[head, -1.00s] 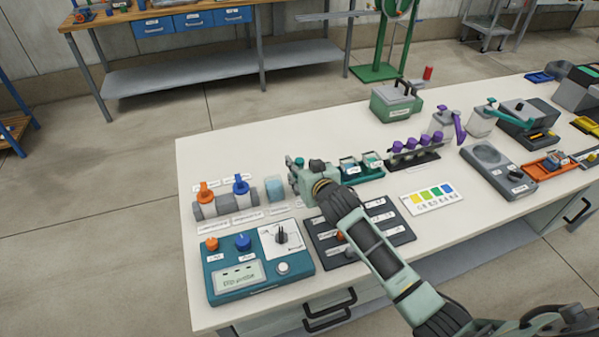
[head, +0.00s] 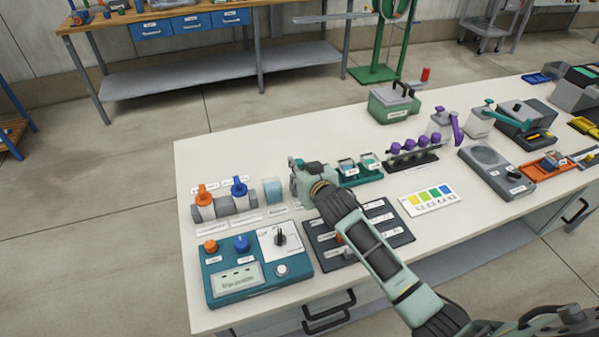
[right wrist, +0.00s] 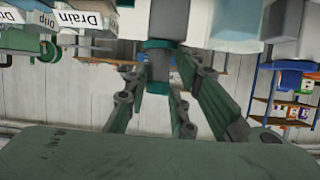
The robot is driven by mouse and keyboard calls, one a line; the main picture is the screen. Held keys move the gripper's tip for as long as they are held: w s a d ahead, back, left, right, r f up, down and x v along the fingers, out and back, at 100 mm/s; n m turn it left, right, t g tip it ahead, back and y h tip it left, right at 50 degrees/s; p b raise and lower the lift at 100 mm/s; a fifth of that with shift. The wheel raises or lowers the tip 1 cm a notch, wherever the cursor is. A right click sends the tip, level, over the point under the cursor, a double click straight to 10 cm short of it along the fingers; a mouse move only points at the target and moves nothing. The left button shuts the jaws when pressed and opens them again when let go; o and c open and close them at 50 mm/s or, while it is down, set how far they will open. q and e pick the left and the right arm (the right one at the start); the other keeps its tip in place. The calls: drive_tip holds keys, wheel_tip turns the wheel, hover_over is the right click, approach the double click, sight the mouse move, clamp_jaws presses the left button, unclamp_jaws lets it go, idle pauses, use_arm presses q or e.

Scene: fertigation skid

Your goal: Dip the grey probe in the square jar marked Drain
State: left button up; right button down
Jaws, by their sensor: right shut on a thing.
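My right gripper (head: 302,172) is over the table, just left of the teal tray (head: 362,180). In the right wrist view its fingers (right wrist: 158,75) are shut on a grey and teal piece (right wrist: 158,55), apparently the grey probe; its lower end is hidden. Two small square jars (head: 347,168) (head: 368,161) stand in the tray; their labels are too small to read in the head view. In the right wrist view a Drain label (right wrist: 82,18) shows at the top left beside a Drip label (right wrist: 45,22). Whether the probe touches any jar cannot be told. My left gripper is not in view.
A pale blue beaker (head: 272,191) and a grey holder (head: 224,205) with orange and blue tops stand left of my gripper. A teal meter box (head: 258,264) and a dark labelled mat (head: 390,240) lie in front. Purple-capped bottles (head: 410,145) stand right; the table's back left is clear.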

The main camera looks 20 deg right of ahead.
wheel_tip(320, 180, up, 12)
drive_tip(key=p, duration=0.1)
drive_tip(key=shift+f, duration=0.25)
drive_tip(key=shift+d, duration=0.1)
